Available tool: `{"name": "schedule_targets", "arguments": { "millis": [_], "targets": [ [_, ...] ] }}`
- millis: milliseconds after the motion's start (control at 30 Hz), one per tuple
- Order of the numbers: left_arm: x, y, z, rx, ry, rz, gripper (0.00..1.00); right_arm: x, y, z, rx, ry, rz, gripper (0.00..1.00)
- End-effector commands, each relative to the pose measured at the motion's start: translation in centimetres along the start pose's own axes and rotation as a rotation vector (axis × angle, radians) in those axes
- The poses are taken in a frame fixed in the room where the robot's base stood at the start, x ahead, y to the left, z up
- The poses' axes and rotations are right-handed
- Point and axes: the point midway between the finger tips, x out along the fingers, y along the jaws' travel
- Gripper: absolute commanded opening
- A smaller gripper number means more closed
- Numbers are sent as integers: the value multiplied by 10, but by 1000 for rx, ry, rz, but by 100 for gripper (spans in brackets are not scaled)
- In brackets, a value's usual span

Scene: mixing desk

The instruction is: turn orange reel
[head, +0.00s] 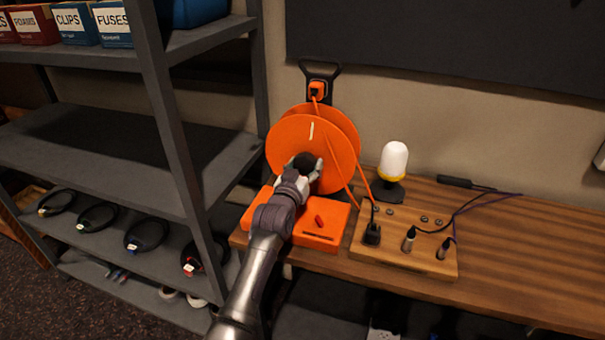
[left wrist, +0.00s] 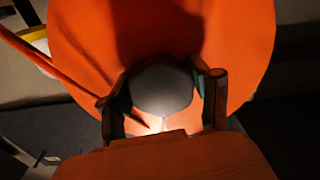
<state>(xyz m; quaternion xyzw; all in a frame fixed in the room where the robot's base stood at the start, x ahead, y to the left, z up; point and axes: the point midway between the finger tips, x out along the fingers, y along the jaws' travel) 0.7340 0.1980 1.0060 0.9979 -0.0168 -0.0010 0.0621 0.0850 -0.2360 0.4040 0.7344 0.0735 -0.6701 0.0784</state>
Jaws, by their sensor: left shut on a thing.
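The orange reel (head: 298,141) stands upright on an orange base (head: 321,229) at the left end of the wooden desk. A short pale mark shows on the upper part of its face. My left gripper (head: 306,167) is shut on the reel's dark round knob, in front of the reel's face. In the left wrist view the dark knob (left wrist: 161,90) sits between the two fingers, with the reel's orange disc (left wrist: 90,40) behind it. An orange cable runs from the reel to the board at the right. My right gripper is not in view.
A wooden board (head: 405,263) with several plugs and sockets lies right of the base. A white lamp (head: 393,162) with a yellow ring stands behind it. A dark metal shelf (head: 120,155) with labelled bins and cable coils stands left. The desk's right side (head: 530,265) is mostly clear.

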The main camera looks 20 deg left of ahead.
Motion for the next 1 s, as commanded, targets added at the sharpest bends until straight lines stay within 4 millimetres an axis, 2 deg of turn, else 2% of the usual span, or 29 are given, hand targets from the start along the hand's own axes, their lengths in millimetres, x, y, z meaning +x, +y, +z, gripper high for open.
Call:
{"name": "schedule_targets", "arguments": {
  "millis": [200, 1000],
  "targets": [
    [7, -1, -1, 209, -1, 1, 0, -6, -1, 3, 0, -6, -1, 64],
    [7, -4, -2, 971, 0, 1, 0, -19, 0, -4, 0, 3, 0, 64]
  ]
}}
